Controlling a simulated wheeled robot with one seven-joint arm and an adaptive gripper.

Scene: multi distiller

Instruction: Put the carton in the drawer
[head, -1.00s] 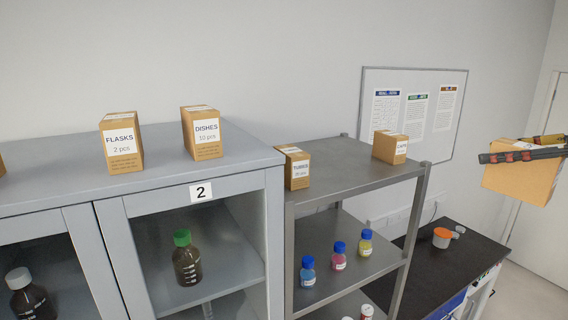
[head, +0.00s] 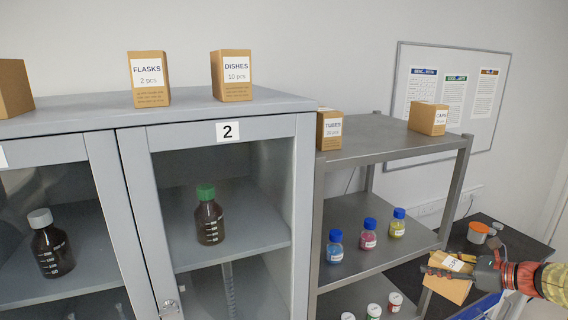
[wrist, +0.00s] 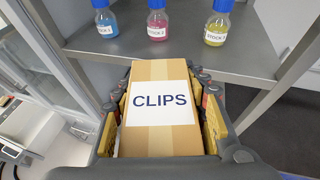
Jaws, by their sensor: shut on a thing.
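A brown carton (head: 455,286) is held in my gripper (head: 450,268) at the lower right of the head view, in front of the metal shelf's right side. In the wrist view the carton (wrist: 158,110) has a white label reading CLIPS, and the fingers of my gripper (wrist: 162,128) are shut on its two sides. A blue drawer-like front (head: 474,307) shows partly below the black bench top, behind my arm. Whether it is a drawer, and open or shut, I cannot tell.
A metal shelf (head: 390,142) carries a TUBES carton (head: 330,130), a CAPS carton (head: 428,118) and several small bottles. A grey cabinet (head: 215,108) marked 2 bears FLASKS (head: 149,79) and DISHES (head: 232,75) cartons. An orange-topped cup (head: 479,229) stands on the black bench (head: 512,243).

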